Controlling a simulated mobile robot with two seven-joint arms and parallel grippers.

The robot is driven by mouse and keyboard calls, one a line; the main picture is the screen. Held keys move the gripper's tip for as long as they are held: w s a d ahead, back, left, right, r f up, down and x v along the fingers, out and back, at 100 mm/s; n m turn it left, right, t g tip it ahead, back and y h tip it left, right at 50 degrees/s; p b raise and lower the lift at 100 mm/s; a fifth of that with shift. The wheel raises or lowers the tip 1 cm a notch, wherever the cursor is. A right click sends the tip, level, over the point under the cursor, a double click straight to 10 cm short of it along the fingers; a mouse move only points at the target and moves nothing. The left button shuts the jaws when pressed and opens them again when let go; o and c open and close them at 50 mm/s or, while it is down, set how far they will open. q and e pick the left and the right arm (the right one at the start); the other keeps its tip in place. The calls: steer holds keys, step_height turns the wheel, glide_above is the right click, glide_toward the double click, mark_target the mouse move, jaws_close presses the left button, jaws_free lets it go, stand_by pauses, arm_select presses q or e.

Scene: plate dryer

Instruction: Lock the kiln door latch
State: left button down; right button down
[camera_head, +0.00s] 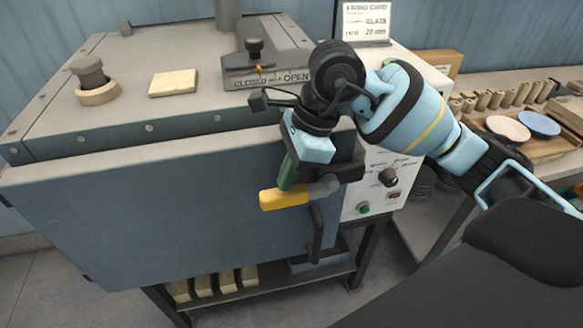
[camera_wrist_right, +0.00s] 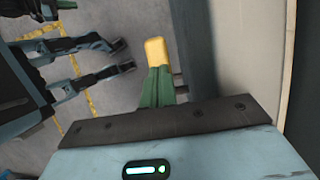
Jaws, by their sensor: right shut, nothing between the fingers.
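The latch has a yellow grip (camera_head: 284,199) that points left and nearly level from a grey pivot (camera_head: 325,187) at the right edge of the blue-grey kiln door (camera_head: 150,210). My right gripper (camera_head: 287,175) comes from above with its green fingers shut, at the yellow grip. In the right wrist view the shut fingers (camera_wrist_right: 157,88) overlap the near end of the yellow grip (camera_wrist_right: 155,50). I cannot tell whether they touch it. The door looks shut or nearly so; any small gap is unclear. My left gripper is not seen in the head view.
A black vertical handle (camera_head: 316,235) hangs below the latch. The control panel (camera_head: 380,185) stands right of the door. On the kiln top are a damper slider (camera_head: 266,68), a pale block (camera_head: 173,83) and a plugged port (camera_head: 95,85). A side table (camera_head: 420,190) carries plates and rolls.

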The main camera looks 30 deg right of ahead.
stand_by(0.4)
